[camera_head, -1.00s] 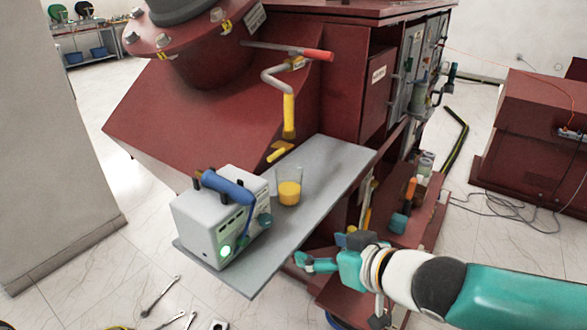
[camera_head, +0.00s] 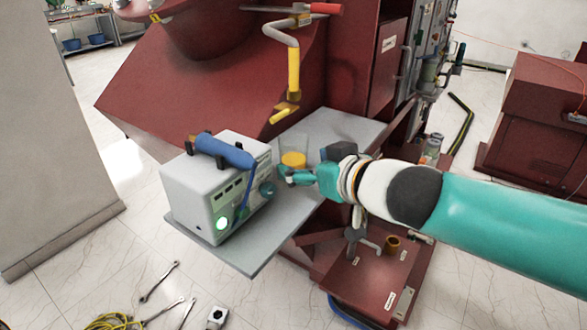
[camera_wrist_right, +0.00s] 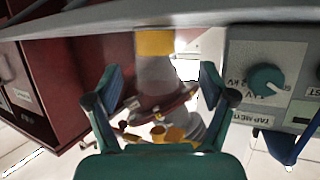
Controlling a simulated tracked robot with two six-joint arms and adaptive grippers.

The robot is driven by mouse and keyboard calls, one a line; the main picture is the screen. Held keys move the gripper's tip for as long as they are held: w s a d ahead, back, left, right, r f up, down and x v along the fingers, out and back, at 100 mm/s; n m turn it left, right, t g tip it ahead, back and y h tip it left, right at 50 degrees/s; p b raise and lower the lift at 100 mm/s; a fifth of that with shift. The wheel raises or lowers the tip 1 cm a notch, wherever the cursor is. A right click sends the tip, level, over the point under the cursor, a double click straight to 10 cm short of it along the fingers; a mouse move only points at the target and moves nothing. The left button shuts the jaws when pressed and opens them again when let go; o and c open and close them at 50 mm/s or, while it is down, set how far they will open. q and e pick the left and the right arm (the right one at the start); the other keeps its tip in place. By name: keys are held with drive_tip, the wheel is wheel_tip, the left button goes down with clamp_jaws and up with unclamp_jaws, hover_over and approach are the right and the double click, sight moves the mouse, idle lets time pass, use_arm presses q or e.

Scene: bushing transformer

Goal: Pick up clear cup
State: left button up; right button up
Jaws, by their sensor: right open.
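The clear cup (camera_head: 293,145), with orange content in its lower part, stands upright on the grey shelf (camera_head: 225,251). My right gripper (camera_head: 287,173) is at the cup's near right side in the head view, and its fingers cover part of the cup's base. In the right wrist view the picture is upside down. There the cup (camera_wrist_right: 155,65) lies ahead between the two spread fingers of the right gripper (camera_wrist_right: 160,88), with a gap on each side. The right gripper is open and empty. My left gripper is not in view.
A grey-white tester box (camera_head: 205,190) with a blue handle and a green light stands on the shelf just left of the cup. A yellow-handled crank (camera_head: 293,75) hangs above the shelf behind it. Wrenches (camera_head: 160,282) lie on the floor.

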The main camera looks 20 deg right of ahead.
sight(301, 161)
drive_tip(key=x, duration=0.1)
drive_tip(key=b+x, duration=0.1)
drive_tip(key=x, duration=0.3)
drive_tip(key=shift+w+d+f, duration=0.15)
drive_tip(key=shift+d+f, duration=0.15)
drive_tip(key=shift+w+a, duration=0.1)
drive_tip(key=shift+w, duration=0.15)
drive_tip(key=c, duration=1.4)
drive_tip(key=shift+o, duration=0.2)
drive_tip(key=shift+r, duration=0.2)
